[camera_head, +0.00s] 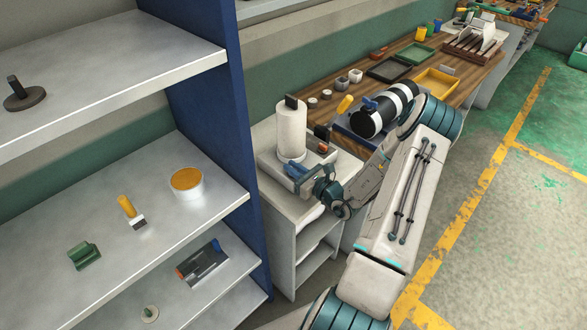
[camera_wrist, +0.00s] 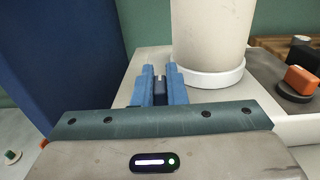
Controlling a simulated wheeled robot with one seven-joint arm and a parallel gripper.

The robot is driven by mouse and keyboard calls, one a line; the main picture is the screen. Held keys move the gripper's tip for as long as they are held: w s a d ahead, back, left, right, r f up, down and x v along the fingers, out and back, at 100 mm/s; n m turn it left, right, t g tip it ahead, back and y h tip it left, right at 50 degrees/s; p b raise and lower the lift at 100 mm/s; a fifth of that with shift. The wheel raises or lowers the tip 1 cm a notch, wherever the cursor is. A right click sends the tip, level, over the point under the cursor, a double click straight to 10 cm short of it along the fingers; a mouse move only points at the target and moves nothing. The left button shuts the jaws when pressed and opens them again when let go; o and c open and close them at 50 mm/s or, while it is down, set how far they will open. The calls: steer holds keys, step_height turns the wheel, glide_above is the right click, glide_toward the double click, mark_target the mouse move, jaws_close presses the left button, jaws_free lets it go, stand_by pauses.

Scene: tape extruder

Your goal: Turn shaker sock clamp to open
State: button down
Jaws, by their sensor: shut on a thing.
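A tall white cylinder (camera_head: 291,132) with a dark block on top stands on the small light cabinet; its lower part also shows in the wrist view (camera_wrist: 211,35), above a white base ring (camera_wrist: 208,76). My gripper (camera_wrist: 159,82) is beside the left of this base, its blue fingers close together. They are shut on a small dark part, which I take to be the shaker sock clamp's handle (camera_wrist: 160,88). The fingers hide most of this part, so I cannot tell its angle. In the head view my gripper (camera_head: 298,171) is low in front of the cylinder.
A blue shelf upright (camera_head: 213,100) stands close to the left of my gripper. A dark plate with an orange block (camera_wrist: 302,80) is right of the cylinder. A black and white roll (camera_head: 383,110) lies on the bench behind my arm. Open floor is at right.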

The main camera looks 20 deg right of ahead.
steer(key=shift+y, duration=0.3)
steer(key=n+g+y+b, duration=0.1)
steer(key=n+y, duration=0.1)
steer(key=n+g+y+b, duration=0.2)
steer(key=y, duration=0.1)
steer(key=shift+f+g, duration=0.15)
steer(key=shift+g, duration=0.15)
steer(key=shift+n+g+y+b, duration=0.8)
steer(key=shift+n+g+y, duration=0.7)
steer(key=shift+g, duration=0.1)
steer(key=c, duration=1.5)
jaws_free()
steer(key=shift+o, duration=0.2)
steer(key=shift+s+d, duration=0.1)
steer(key=shift+d, duration=0.05)
steer(key=b+v, duration=0.2)
steer(key=v, duration=1.1)
steer(key=shift+d, duration=0.35)
